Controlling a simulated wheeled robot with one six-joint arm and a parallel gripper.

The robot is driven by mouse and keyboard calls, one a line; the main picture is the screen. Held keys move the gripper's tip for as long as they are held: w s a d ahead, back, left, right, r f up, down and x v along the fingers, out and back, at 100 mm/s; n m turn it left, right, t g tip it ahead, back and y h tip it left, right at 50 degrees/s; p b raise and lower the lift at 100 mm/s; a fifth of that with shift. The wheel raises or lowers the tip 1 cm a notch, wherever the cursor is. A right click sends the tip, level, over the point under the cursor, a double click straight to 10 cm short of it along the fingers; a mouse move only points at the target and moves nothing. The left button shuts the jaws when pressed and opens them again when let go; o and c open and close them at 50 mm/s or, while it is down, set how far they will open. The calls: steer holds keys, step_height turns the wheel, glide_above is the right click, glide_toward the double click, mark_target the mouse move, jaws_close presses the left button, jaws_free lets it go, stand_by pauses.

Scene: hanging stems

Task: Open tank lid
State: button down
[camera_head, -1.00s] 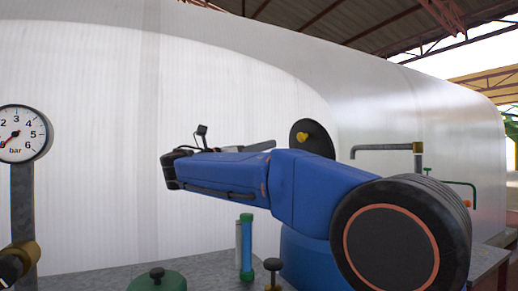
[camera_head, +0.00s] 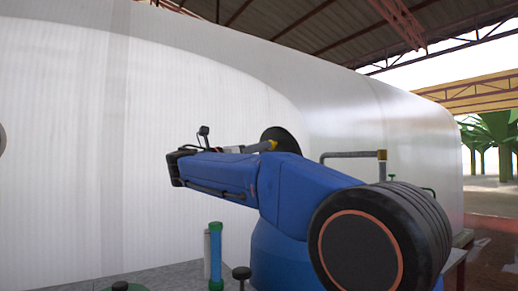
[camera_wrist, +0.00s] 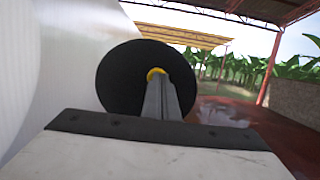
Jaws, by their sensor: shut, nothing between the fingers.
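A green round lid with a black knob (camera_head: 120,287) shows at the bottom edge of the head view, mostly cut off. My gripper (camera_wrist: 163,95) shows as a grey bar in the wrist view, shut and holding nothing. It points at a yellow knob (camera_wrist: 155,74) in front of a black disc (camera_wrist: 130,75). In the head view the black disc (camera_head: 283,138) is partly behind my blue arm. I cannot tell whether the gripper touches the knob. The green lid is not in the wrist view.
A blue tube with green ends (camera_head: 215,255) and a black knob (camera_head: 241,273) stand near my arm. A grey pipe (camera_head: 350,155) is at right. A large white curved shell (camera_head: 90,150) fills the background. A red post (camera_wrist: 268,75) stands at right.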

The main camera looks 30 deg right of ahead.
mark_target(277, 139)
steer(key=shift+y, duration=0.6)
steer(key=shift+d+r, duration=0.6)
steer(key=shift+d, duration=0.3)
steer(key=shift+d+r, duration=0.55)
steer(key=shift+d, duration=0.35)
